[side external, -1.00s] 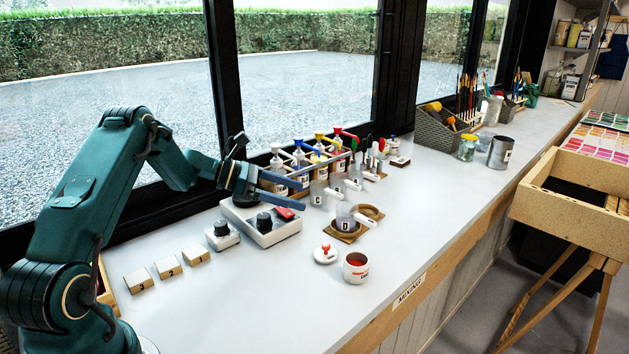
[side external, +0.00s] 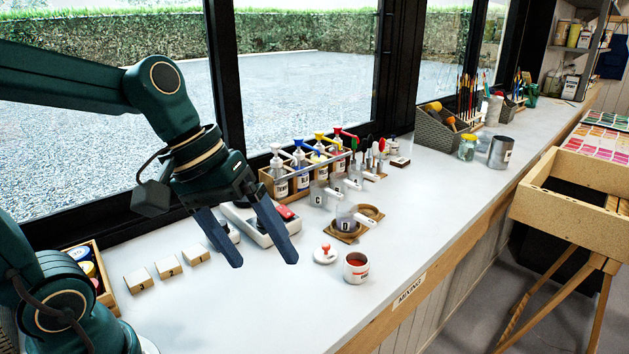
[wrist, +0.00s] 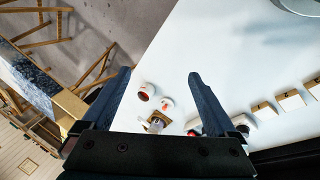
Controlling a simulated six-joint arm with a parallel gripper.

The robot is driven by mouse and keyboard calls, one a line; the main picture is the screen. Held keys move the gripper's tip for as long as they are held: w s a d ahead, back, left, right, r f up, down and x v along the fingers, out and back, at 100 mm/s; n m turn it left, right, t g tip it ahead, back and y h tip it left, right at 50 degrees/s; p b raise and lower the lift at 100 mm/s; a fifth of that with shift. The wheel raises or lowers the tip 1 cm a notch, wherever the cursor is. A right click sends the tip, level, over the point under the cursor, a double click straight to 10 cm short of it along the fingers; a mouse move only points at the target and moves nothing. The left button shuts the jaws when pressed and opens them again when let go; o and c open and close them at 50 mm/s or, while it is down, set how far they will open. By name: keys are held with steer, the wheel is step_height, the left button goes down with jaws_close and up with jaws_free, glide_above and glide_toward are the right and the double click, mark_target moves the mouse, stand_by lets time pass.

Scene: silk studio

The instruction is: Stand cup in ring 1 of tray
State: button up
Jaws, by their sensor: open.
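A clear grey cup marked D (side external: 345,216) stands upright on the near-left part of the small wooden tray (side external: 371,222), seemingly in one of its rings. The ring at the tray's far right looks empty. I cannot read ring numbers. Other clear cups with white handles, one marked C (side external: 319,194), stand behind the tray. My gripper (side external: 265,262) is open and empty, above the counter and left of the tray.
Numbered blocks (side external: 168,268) lie left. A bottle rack (side external: 303,180) stands by the window.

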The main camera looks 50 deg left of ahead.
steer(key=shift+s+a+f+m+t+y, duration=0.1)
steer(key=shift+s+a+m+t+y, duration=0.3)
steer(key=shift+s+m, duration=0.55)
steer(key=shift+s+a+f+m+t+y, duration=0.1)
steer(key=shift+s+a+m+t+y, duration=0.2)
steer(key=shift+s+m+y, duration=0.45)
steer(key=shift+s+a+f+m+t+y, duration=0.1)
steer(key=shift+s+a+m+t+y, duration=0.25)
steer(key=shift+s+m, duration=0.8)
